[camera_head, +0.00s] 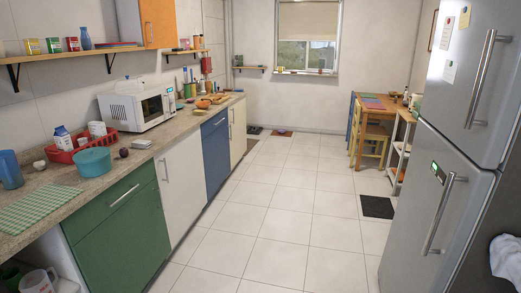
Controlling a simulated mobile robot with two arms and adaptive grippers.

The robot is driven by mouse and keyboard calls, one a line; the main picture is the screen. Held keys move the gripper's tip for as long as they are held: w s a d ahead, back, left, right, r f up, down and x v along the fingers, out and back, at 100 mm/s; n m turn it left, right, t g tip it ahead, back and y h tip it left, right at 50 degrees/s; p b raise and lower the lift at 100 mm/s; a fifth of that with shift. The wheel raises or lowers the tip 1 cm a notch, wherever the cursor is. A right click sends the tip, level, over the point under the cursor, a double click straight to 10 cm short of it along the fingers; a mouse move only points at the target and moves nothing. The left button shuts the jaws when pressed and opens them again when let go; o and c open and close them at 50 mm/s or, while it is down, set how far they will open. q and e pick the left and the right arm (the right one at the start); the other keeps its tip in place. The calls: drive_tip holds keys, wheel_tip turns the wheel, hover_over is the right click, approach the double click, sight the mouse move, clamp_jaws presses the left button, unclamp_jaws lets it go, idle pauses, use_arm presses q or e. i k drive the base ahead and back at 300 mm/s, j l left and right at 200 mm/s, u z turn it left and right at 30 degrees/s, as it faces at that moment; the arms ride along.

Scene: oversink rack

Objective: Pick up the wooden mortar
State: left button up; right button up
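I cannot make out the wooden mortar for certain. A small orange-brown, bowl-like item (202,104) sits on the far part of the counter, past the microwave, but it is too small to tell if it is the mortar. Light brown items (217,98) lie just beyond it. Neither my left nor my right gripper is in view.
A long counter (146,153) runs along the left, with a white microwave (130,108), red rack (66,153), teal pot (93,161) and blue cup (10,169). A fridge (440,170) stands right. A wooden table (379,116) is at the back right. The tiled floor (280,205) between is clear.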

sight(207, 85)
drive_tip(key=i, duration=4.9)
drive_tip(key=i+l+u, duration=0.35)
drive_tip(key=i, duration=0.55)
drive_tip(key=i+l+u, duration=0.35)
drive_tip(key=i+l, duration=0.25)
drive_tip(key=i, duration=0.3)
drive_tip(key=i+l+u, duration=0.35)
drive_tip(key=i+l, duration=0.45)
